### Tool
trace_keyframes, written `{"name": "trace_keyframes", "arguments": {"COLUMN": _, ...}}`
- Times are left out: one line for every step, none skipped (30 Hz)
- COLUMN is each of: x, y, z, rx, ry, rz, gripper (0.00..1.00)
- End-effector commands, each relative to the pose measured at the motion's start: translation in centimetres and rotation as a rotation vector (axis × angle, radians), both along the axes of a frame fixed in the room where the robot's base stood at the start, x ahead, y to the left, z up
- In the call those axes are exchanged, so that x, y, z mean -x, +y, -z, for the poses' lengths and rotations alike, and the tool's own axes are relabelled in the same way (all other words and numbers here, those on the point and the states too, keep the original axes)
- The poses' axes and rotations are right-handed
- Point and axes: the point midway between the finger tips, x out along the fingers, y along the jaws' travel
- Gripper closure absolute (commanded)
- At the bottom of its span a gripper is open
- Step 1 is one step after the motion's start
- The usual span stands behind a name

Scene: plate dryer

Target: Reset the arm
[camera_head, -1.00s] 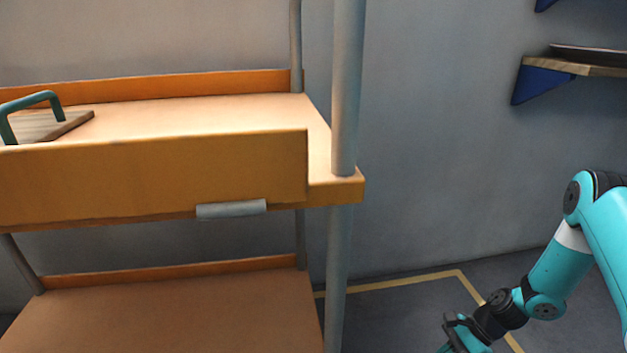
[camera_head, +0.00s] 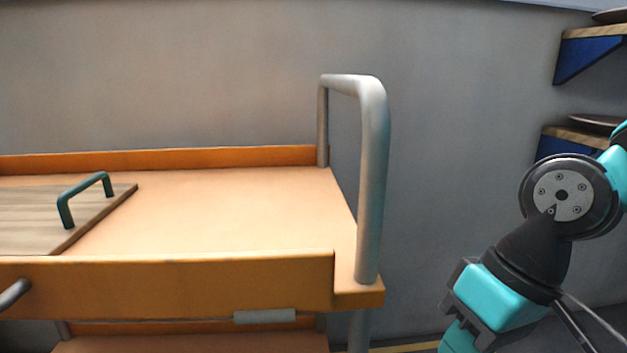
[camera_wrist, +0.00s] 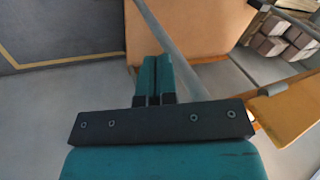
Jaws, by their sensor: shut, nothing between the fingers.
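My gripper (camera_wrist: 155,75) shows in the wrist view with its two teal fingers pressed together and nothing between them. It points toward the orange cart, whose grey post (camera_wrist: 173,48) crosses just beyond the fingertips. In the head view my wrist and the teal gripper body hang at the lower right, beside the orange cart (camera_head: 170,285) and apart from it. The fingertips are cut off by the bottom edge there.
A wooden board (camera_head: 30,215) with a green handle (camera_head: 85,195) lies on the cart top. The cart's grey upright rail (camera_head: 372,180) stands between the top and my arm. Blue-bracketed wall shelves (camera_head: 590,55) are at the right. Boxes (camera_wrist: 275,45) show in the wrist view.

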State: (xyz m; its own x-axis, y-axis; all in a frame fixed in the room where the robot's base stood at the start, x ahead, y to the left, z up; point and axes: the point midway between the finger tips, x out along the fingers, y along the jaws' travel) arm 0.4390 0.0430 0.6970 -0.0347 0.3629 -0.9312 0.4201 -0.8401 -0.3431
Motion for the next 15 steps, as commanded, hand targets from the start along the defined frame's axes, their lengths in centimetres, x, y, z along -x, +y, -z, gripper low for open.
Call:
{"name": "trace_keyframes", "arguments": {"x": 1.3, "y": 0.2, "z": -1.0, "rx": 0.001, "ry": -0.033, "rz": -0.048, "gripper": 1.00}}
{"name": "trace_keyframes", "arguments": {"x": 1.9, "y": 0.3, "z": -1.4, "rx": 0.001, "ry": -0.050, "rz": -0.075, "gripper": 1.00}}
{"name": "trace_keyframes", "arguments": {"x": 2.9, "y": 0.3, "z": -1.9, "rx": 0.003, "ry": -0.073, "rz": -0.112, "gripper": 1.00}}
{"name": "trace_keyframes", "arguments": {"x": 3.5, "y": 0.3, "z": -2.2, "rx": 0.003, "ry": -0.089, "rz": -0.139, "gripper": 1.00}}
{"name": "trace_keyframes", "arguments": {"x": 4.2, "y": 0.3, "z": -2.5, "rx": 0.003, "ry": -0.105, "rz": -0.166, "gripper": 1.00}}
{"name": "trace_keyframes", "arguments": {"x": 4.2, "y": 0.2, "z": -3.9, "rx": 0.005, "ry": -0.105, "rz": -0.170, "gripper": 1.00}}
{"name": "trace_keyframes", "arguments": {"x": 4.1, "y": 0.2, "z": -4.7, "rx": 0.005, "ry": -0.101, "rz": -0.166, "gripper": 1.00}}
{"name": "trace_keyframes", "arguments": {"x": 4.1, "y": 0.2, "z": -5.4, "rx": 0.005, "ry": -0.099, "rz": -0.164, "gripper": 1.00}}
{"name": "trace_keyframes", "arguments": {"x": 4.0, "y": 0.2, "z": -6.2, "rx": 0.005, "ry": -0.099, "rz": -0.164, "gripper": 1.00}}
{"name": "trace_keyframes", "arguments": {"x": 4.0, "y": 0.2, "z": -6.9, "rx": 0.005, "ry": -0.099, "rz": -0.164, "gripper": 1.00}}
{"name": "trace_keyframes", "arguments": {"x": 4.0, "y": 0.2, "z": -7.6, "rx": 0.005, "ry": -0.099, "rz": -0.163, "gripper": 1.00}}
{"name": "trace_keyframes", "arguments": {"x": 4.0, "y": 0.2, "z": -8.6, "rx": 0.005, "ry": -0.099, "rz": -0.163, "gripper": 1.00}}
{"name": "trace_keyframes", "arguments": {"x": 4.0, "y": 0.2, "z": -9.4, "rx": 0.004, "ry": -0.099, "rz": -0.161, "gripper": 1.00}}
{"name": "trace_keyframes", "arguments": {"x": 4.0, "y": 0.2, "z": -10.2, "rx": 0.004, "ry": -0.099, "rz": -0.161, "gripper": 1.00}}
{"name": "trace_keyframes", "arguments": {"x": 4.0, "y": 0.2, "z": -11.3, "rx": 0.004, "ry": -0.099, "rz": -0.161, "gripper": 1.00}}
